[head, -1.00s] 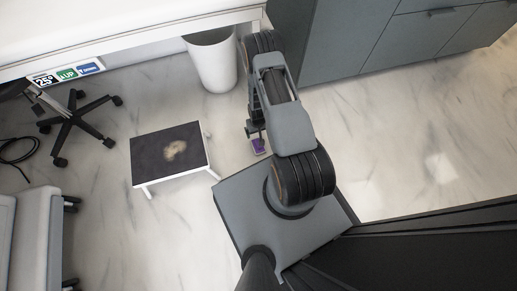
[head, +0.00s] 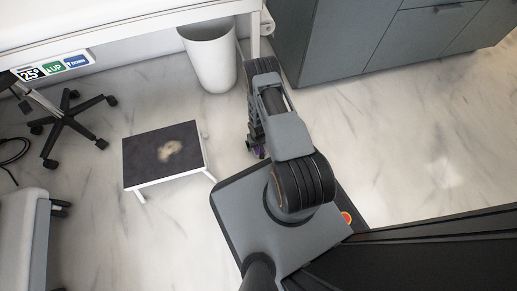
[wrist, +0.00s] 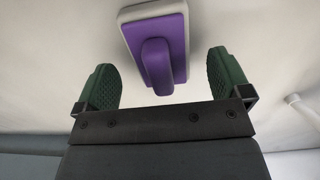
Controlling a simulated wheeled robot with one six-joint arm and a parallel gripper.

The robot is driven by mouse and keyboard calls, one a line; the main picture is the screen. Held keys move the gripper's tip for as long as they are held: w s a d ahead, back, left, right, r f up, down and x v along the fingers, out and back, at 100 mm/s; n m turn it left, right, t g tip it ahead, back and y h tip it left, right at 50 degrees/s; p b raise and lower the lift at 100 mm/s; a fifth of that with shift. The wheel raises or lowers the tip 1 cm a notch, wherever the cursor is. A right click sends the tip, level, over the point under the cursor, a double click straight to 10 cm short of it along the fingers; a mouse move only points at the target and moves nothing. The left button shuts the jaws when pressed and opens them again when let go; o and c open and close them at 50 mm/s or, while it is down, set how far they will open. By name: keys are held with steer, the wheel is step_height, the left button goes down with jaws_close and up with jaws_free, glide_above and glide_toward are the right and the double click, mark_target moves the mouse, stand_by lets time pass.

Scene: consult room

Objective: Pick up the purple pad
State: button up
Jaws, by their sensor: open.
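The purple pad (wrist: 172,48) lies on the floor in the wrist view, with a purple face, a raised purple bar and a pale rim. My gripper (wrist: 162,80) is open, and its two green fingers stand apart on either side of the pad's near end. Nothing is held. In the head view only a small bit of the pad (head: 259,152) shows, and my arm hides the rest. My gripper (head: 256,147) is low over the floor there, mostly hidden by my arm.
A low step stool (head: 137,163) with a dark stained top stands left of my arm. A white bin (head: 211,62) stands behind, beside grey cabinets (head: 340,45). A wheeled chair base (head: 68,122) is at far left. The floor at right is clear.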

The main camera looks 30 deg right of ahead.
steer(key=shift+f, duration=1.1)
steer(key=shift+c, duration=0.2)
steer(key=c, duration=1)
step_height(320, 180, up, 10)
steer(key=p, duration=0.6)
